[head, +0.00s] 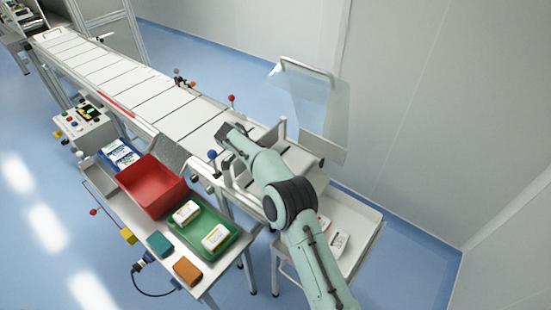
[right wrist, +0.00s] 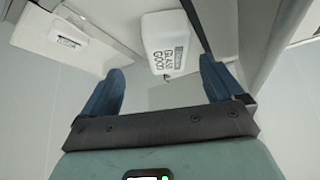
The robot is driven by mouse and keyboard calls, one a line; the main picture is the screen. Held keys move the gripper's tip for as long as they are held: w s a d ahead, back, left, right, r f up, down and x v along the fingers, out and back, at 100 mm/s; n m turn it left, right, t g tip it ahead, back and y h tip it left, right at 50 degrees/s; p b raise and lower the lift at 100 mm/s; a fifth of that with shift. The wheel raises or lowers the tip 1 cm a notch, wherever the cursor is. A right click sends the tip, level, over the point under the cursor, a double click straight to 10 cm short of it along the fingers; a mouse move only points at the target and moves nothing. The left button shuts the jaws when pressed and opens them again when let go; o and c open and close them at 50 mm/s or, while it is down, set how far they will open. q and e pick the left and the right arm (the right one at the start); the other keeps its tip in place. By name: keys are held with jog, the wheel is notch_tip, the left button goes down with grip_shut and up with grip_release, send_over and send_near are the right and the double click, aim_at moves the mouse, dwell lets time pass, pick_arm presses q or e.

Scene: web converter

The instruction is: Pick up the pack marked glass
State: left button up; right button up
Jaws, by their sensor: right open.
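The pack marked glass (right wrist: 168,42) is a white, rounded block with dark lettering reading "GLASS GOOD". In the right wrist view it lies beyond my fingertips, a little right of the middle between them. My right gripper (right wrist: 160,82) is open with its two blue fingers apart and nothing between them. In the head view my right gripper (head: 226,138) is over the near end of the conveyor, and I cannot make out the pack there; my arm covers part of that area. My left gripper is not in view.
The conveyor (head: 140,84) runs to the upper left. A clear guard (head: 312,105) stands right of my gripper. A side table holds a red bin (head: 152,188) and a green tray (head: 236,240) with two white packs. A white tray (head: 362,232) with packs stands lower right.

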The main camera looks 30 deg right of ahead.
jog(key=shift+w+d, duration=0.15)
jog(key=shift+w, duration=0.15)
jog(key=shift+d, duration=0.15)
jog(key=shift+s+d+f, duration=0.3)
jog(key=shift+d+f, duration=0.05)
jog(key=shift+f, duration=0.35)
jog(key=x, duration=0.2)
jog(key=w+x, duration=0.1)
jog(key=x, duration=0.2)
jog(key=shift+d+p, duration=0.25)
jog(key=shift+p, duration=0.1)
jog(key=shift+s, duration=0.1)
jog(key=shift+c, duration=0.2)
jog(key=c, duration=1.1)
